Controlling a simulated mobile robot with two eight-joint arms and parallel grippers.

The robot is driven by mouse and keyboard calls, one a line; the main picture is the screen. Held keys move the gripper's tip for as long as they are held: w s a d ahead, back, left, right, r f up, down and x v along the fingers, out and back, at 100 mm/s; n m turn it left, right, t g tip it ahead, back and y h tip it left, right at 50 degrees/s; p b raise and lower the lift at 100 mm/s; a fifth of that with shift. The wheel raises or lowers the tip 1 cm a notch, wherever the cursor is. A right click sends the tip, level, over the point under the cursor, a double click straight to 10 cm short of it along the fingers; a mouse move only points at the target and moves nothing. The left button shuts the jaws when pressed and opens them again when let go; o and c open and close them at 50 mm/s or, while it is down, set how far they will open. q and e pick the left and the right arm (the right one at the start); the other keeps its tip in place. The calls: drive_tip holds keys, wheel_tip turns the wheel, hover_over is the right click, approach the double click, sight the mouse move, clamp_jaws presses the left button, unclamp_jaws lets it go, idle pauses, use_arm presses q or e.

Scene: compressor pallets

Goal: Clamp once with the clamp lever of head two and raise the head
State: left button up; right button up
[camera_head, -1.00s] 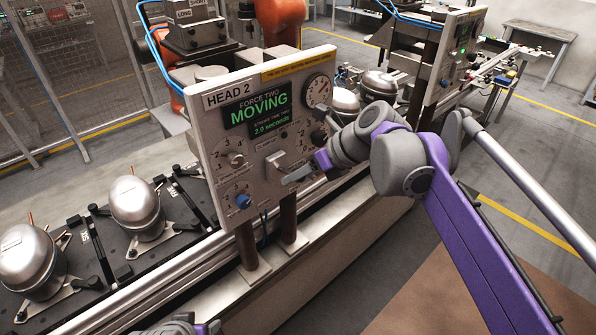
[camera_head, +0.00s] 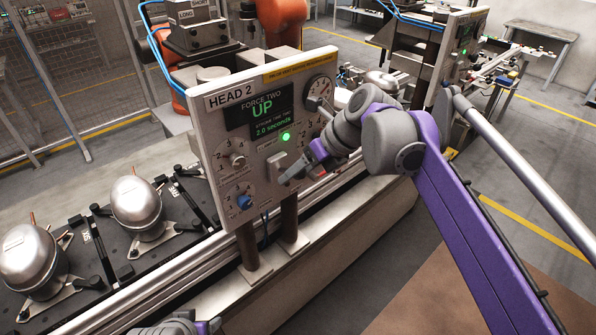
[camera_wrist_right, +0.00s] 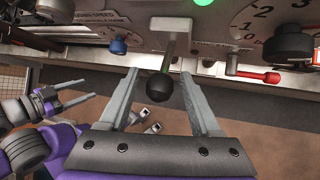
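The HEAD 2 panel (camera_head: 262,190) stands at centre in the head view. Its screen (camera_head: 262,112) reads "FORCE TWO UP" and a green lamp (camera_head: 286,136) is lit. The clamp lever (camera_head: 277,162) is on the panel's lower middle; in the right wrist view its black ball knob (camera_wrist_right: 160,86) hangs on a metal stem. My right gripper (camera_wrist_right: 160,78) is open, one finger on each side of the knob, with visible gaps; its fingers (camera_head: 292,177) are at the lever in the head view. My left gripper (camera_wrist_right: 90,92) shows with its fingers apart and empty at left in the right wrist view.
Silver compressors (camera_head: 137,207) sit on black pallets along the conveyor at left. A blue knob (camera_wrist_right: 118,46) and a red-tipped lever (camera_wrist_right: 272,77) flank the clamp lever. A second panel (camera_head: 462,62) stands behind. The floor at right is open.

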drive_tip(key=shift+r, duration=0.1)
drive_tip(key=v, duration=1)
drive_tip(key=shift+s+d+r, duration=0.15)
drive_tip(key=shift+r, duration=0.1)
drive_tip(key=shift+f, duration=0.1)
drive_tip(key=s+d+f+n+t+h, duration=0.1)
drive_tip(key=s+d+f+n+h, duration=0.1)
drive_tip(key=s+f+n, duration=0.4)
drive_tip(key=s+d+f+n+h, duration=0.2)
drive_tip(key=s+f+n, duration=0.4)
drive_tip(key=f+n, duration=0.7)
drive_tip(key=s+d+f+n+t+h, duration=0.1)
drive_tip(key=s+d+f+n+h, duration=0.1)
drive_tip(key=s+f+n, duration=0.4)
wheel_tip(320, 180, down, 4)
drive_tip(key=d+n, duration=0.1)
drive_tip(key=n, duration=0.2)
drive_tip(key=shift+s+f+n+t+h, duration=0.25)
drive_tip(key=shift+s+n+t+h, duration=0.05)
drive_tip(key=shift+s+n, duration=0.1)
drive_tip(key=shift+d, duration=0.1)
